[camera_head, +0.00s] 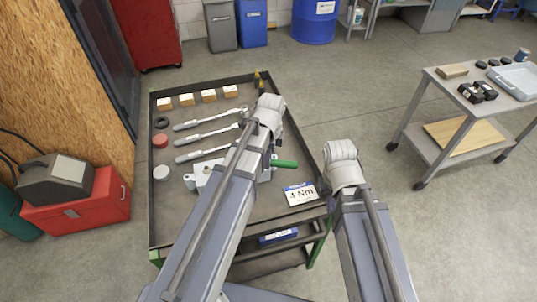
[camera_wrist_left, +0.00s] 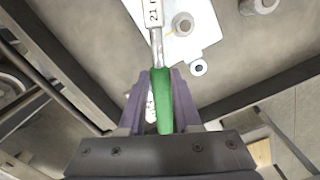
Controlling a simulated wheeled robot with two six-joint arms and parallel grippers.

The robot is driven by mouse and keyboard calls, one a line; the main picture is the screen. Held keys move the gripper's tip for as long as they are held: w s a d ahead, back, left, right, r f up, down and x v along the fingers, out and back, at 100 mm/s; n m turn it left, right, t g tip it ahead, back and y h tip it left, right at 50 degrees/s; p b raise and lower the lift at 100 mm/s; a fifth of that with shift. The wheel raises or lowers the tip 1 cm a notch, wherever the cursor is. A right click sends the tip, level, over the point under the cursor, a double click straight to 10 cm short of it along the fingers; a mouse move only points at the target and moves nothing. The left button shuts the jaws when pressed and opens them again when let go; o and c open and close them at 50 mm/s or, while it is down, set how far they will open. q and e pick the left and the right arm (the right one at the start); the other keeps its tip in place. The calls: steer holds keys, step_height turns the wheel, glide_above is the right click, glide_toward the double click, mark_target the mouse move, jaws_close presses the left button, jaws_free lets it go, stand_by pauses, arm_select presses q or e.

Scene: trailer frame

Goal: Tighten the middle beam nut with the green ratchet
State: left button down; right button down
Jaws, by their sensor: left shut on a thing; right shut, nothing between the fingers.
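The green ratchet handle (camera_wrist_left: 164,100) is between the purple fingers of my left gripper (camera_wrist_left: 162,78) in the left wrist view, shut on it. The ratchet's metal shaft and a label reading "21 m" run up from it over a white beam plate (camera_wrist_left: 195,35). A bolt or nut (camera_wrist_left: 183,23) sits on the plate, and a ring-shaped one (camera_wrist_left: 199,67) is at its edge. In the head view the green handle (camera_head: 285,164) sticks out right of my left arm, which hides the gripper and much of the beam (camera_head: 203,174). My right gripper's fingers are not visible; its wrist is right of the cart.
The dark cart top (camera_head: 190,225) holds several wrenches (camera_head: 205,137), wooden blocks (camera_head: 208,96), round pieces (camera_head: 161,172) and a "4 Nm" sign (camera_head: 300,194). A red toolbox (camera_head: 85,200) is at left, a side table (camera_head: 480,95) at right. Floor between is clear.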

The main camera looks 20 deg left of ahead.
arm_select(q)
steer(key=shift+s, duration=0.2)
steer(key=shift+s+m, duration=0.95)
steer(key=shift+m, duration=0.05)
steer(key=shift+s+a+m, duration=0.1)
steer(key=shift+s+m, duration=0.8)
steer(key=shift+s, duration=0.1)
steer(key=shift+s+a+m, duration=0.15)
steer(key=shift+s+m, duration=0.3)
steer(key=shift+s, duration=0.1)
steer(key=shift+s+a+m, duration=0.15)
steer(key=shift+s+m, duration=0.3)
steer(key=shift+s, duration=0.05)
